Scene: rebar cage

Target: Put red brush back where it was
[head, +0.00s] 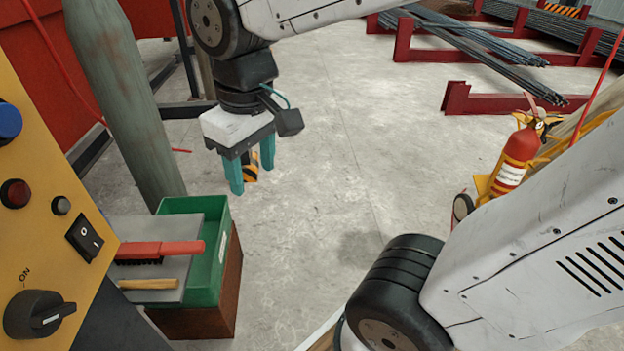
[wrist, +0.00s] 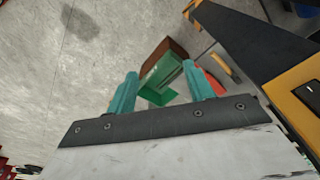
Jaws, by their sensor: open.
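The red brush (head: 160,250) lies on a grey surface beside a green bin at the lower left of the head view, its dark bristles facing down. In the wrist view a red part of the brush (wrist: 215,84) shows just past the right finger, the rest hidden. My gripper (head: 251,175) is open and empty, fingers pointing down. It hangs in the air, in the picture above and to the right of the brush. In the wrist view the two teal fingers (wrist: 163,90) are spread apart with nothing between them.
A green bin (head: 222,258) stands on a brown box (head: 231,290). A wooden-handled tool (head: 148,284) lies in front of the brush. A yellow control panel (head: 45,200) is at the left, a grey cylinder (head: 120,90) behind. A fire extinguisher (head: 515,160) stands right. The middle floor is clear.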

